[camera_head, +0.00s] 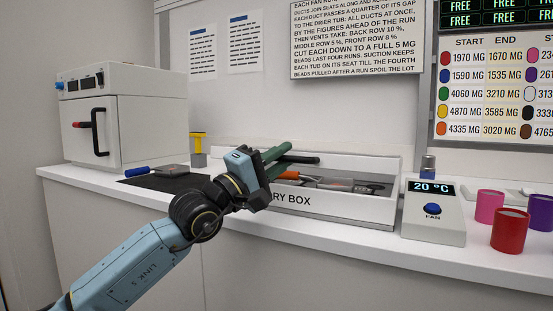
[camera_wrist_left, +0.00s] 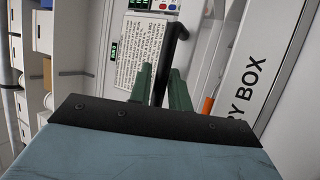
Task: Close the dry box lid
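The dry box (camera_head: 330,207) is a low white box on the counter, with its name on the front wall. Its top is open and tools show inside. A black bar (camera_head: 303,160), which looks like a handle, crosses near the box's back wall. My left gripper (camera_head: 284,157) reaches in over the box's left part. Its green fingers stand apart. In the left wrist view the bar (camera_wrist_left: 168,55) runs between the fingers (camera_wrist_left: 161,80); whether they touch it I cannot tell. The gripper body hides the box's left end. My right gripper is not in view.
A white oven (camera_head: 135,128) stands at the left. A dark mat (camera_head: 160,181) with a blue-handled tool and a yellow-topped tool (camera_head: 198,148) are left of the box.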

